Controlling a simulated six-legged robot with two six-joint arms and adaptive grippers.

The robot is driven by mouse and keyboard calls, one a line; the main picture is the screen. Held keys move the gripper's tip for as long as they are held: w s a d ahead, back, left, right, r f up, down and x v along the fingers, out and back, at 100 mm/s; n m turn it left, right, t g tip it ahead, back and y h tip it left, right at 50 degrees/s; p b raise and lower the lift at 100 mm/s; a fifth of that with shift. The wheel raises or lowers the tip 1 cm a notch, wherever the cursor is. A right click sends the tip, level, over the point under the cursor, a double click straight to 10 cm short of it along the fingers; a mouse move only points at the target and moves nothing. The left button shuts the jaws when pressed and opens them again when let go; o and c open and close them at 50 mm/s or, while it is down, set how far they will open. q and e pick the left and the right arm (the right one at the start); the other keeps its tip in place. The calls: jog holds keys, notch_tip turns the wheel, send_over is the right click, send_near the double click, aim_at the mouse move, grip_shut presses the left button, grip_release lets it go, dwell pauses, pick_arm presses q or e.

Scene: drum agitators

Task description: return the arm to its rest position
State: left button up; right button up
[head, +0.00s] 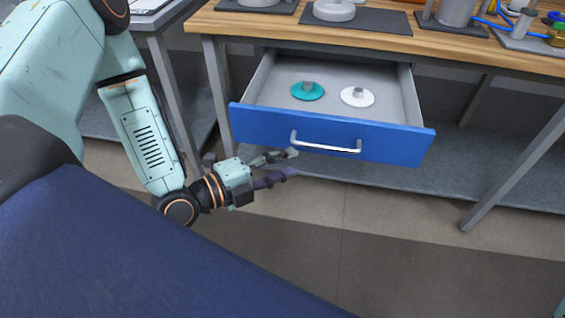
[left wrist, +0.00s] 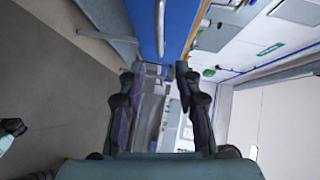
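My left gripper (head: 290,163) is in front of the open blue drawer (head: 320,136), just below its silver handle at the left. Its two dark fingers are apart with nothing between them. The left wrist view also shows the left gripper (left wrist: 160,70) open and empty, with the blue drawer front (left wrist: 150,25) beyond the fingertips. My left arm comes in from the upper left and bends down to the gripper. A dark and teal part at the left edge of the left wrist view may belong to my right arm; its fingers cannot be made out.
The drawer holds a teal disc (head: 308,91) and a white disc (head: 357,97), each with a raised hub. The wooden workbench (head: 450,55) above carries several grey parts on dark mats. A grey table leg (head: 515,170) stands at the right. The floor (head: 400,250) in front is clear.

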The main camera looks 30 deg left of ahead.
dwell(0.3)
pick_arm(q)
jog(key=s+a+f+n+g+y, duration=0.1)
jog(key=s+f+n+g+y, duration=0.45)
jog(key=f+n, duration=0.85)
jog(key=s+a+f+n+g+y, duration=0.1)
jog(key=s+f+n+g, duration=0.3)
jog(key=s, duration=1.4)
jog(key=n+g+y, duration=0.1)
jog(key=n+g, duration=0.3)
jog(key=shift+s+a+n+g+y, duration=0.15)
jog(key=shift+n+g+y, duration=0.15)
jog(key=shift+g+y, duration=0.05)
